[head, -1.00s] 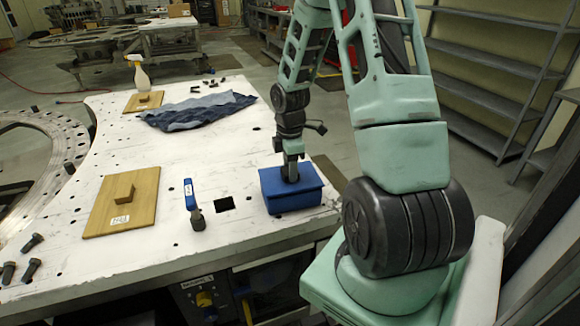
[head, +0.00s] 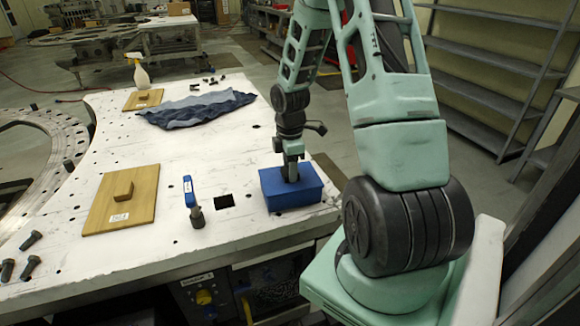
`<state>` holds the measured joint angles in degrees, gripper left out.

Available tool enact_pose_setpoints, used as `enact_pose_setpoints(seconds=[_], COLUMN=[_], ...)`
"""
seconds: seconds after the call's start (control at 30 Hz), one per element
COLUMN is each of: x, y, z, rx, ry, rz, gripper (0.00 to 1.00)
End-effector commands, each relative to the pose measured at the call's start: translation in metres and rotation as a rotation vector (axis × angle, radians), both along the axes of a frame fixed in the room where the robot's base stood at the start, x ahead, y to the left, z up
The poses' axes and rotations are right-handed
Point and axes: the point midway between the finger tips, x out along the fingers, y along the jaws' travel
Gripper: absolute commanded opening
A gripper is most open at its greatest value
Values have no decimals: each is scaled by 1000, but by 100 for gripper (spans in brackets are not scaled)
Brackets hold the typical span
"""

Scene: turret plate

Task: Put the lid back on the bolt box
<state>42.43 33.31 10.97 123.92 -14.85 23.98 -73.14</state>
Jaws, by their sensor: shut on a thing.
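The blue bolt box (head: 296,200) stands upright near the right front edge of the white table. Its top looks covered by a flat blue lid (head: 271,180). My gripper (head: 291,178) points straight down at the middle of that top and is shut on the lid, probably by a grip part that the fingers hide. Whether the lid sits fully down on the rim is too small to tell.
A wooden board with a block handle (head: 122,200) lies left, another (head: 143,99) farther back. A blue-handled tool (head: 193,203) stands beside a square hole (head: 224,200). A blue cloth (head: 197,109), a spray bottle (head: 139,72) and loose bolts (head: 30,266) are around. The table middle is clear.

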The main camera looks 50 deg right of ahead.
Motion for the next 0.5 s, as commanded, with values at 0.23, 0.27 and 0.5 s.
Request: enact_pose_setpoints(seconds=[0.23,0.27,0.5], x=[0,0,1], y=[0,0,-1], z=[0,0,7], rx=[0,0,-2], ry=[0,0,-2], rz=[0,0,-1], gripper=[70,70,70])
